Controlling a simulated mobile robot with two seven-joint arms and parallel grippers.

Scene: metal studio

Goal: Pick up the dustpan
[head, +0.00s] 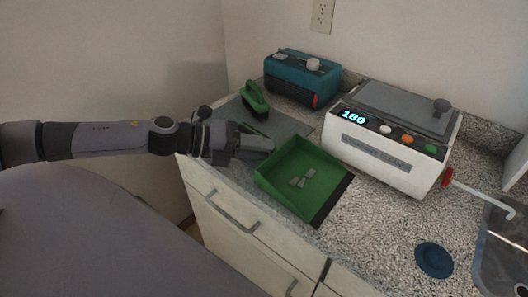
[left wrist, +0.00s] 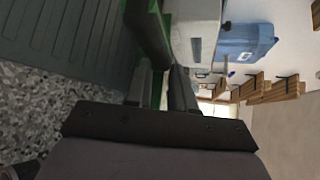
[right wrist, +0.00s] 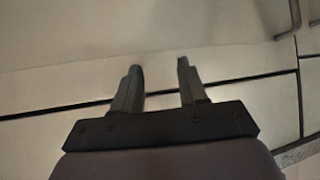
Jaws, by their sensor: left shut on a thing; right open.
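The green dustpan (head: 318,170) is at the front left of the counter, its open dark-edged lip toward the lower right. Several small grey pieces lie in it. My left gripper (head: 264,144) comes in from the left and is shut at the dustpan's handle end, which its fingers mostly hide. In the left wrist view, the fingers (left wrist: 162,84) are close together with a bit of green between them. I cannot tell whether the dustpan touches the counter. My right gripper (right wrist: 158,68) is open and empty, facing the pale cabinet fronts.
A green brush (head: 255,98) lies on a grey mat (head: 288,124) behind the dustpan. A teal box-shaped device (head: 300,78) and a white machine (head: 385,160) reading 180 stand at the back. A blue disc (head: 434,260) and a sink (head: 500,255) are at the right. Counter between is clear.

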